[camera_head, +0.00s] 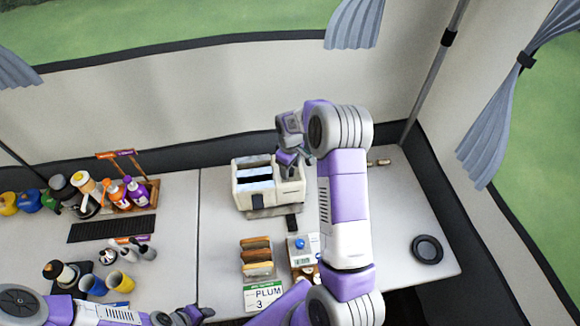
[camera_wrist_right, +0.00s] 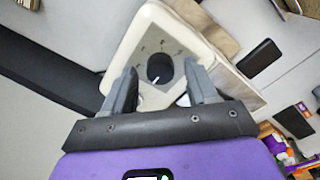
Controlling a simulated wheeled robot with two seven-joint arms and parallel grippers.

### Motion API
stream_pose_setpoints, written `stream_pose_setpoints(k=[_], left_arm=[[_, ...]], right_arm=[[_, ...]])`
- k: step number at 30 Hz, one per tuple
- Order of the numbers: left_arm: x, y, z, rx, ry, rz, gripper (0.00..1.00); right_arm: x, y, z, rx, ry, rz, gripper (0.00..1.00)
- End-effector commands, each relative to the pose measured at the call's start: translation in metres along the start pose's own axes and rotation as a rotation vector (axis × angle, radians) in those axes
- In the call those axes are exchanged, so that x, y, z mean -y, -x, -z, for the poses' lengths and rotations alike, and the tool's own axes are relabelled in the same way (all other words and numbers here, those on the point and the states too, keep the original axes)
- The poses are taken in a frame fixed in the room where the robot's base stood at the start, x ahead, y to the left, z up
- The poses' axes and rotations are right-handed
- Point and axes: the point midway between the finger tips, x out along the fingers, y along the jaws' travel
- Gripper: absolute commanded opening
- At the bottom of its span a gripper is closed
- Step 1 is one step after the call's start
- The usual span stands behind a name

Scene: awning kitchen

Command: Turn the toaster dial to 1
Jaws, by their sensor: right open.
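The cream toaster (camera_head: 262,200) stands on the table, its dark slots facing up in the head view. In the right wrist view its end panel (camera_wrist_right: 185,50) is grey with small marks around a round black dial (camera_wrist_right: 160,68). A white pointer line on the dial points toward the lower left of that picture; the mark labels are too small to read. My right gripper (camera_wrist_right: 161,88) is open, one finger on each side of the dial; I cannot tell if they touch it. In the head view it (camera_head: 289,165) is at the toaster's right end, hiding the dial. My left gripper (camera_head: 192,315) is low at the bottom edge, away from the toaster.
Bottles (camera_head: 137,192) and yellow cups (camera_head: 120,281) are at left. A black disc (camera_head: 427,249) lies at right, with clear table around it.

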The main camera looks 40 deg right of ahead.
Motion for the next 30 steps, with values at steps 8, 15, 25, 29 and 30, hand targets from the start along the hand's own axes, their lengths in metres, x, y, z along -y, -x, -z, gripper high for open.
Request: stream_pose_setpoints(k=[8, 15, 25, 29, 30], left_arm=[[0.0, 0.001, 0.0, 0.0, 0.0, 0.0, 0.43], [-0.001, 0.003, 0.0, 0.0, 0.0, 0.0, 0.43], [-0.001, 0.004, 0.0, 0.0, 0.0, 0.0, 0.43], [-0.001, 0.004, 0.0, 0.0, 0.0, 0.0, 0.43], [-0.001, 0.004, 0.0, 0.0, 0.0, 0.0, 0.43]], right_arm=[[0.0, 0.017, 0.001, -0.003, -0.001, -0.001, 0.58], [0.0, 0.058, 0.001, -0.003, 0.0, -0.002, 0.58], [0.0, 0.076, 0.0, 0.0, 0.0, 0.0, 0.58], [0.0, 0.076, 0.0, 0.0, 0.0, 0.0, 0.58], [0.0, 0.076, 0.0, 0.0, 0.0, 0.0, 0.58]])
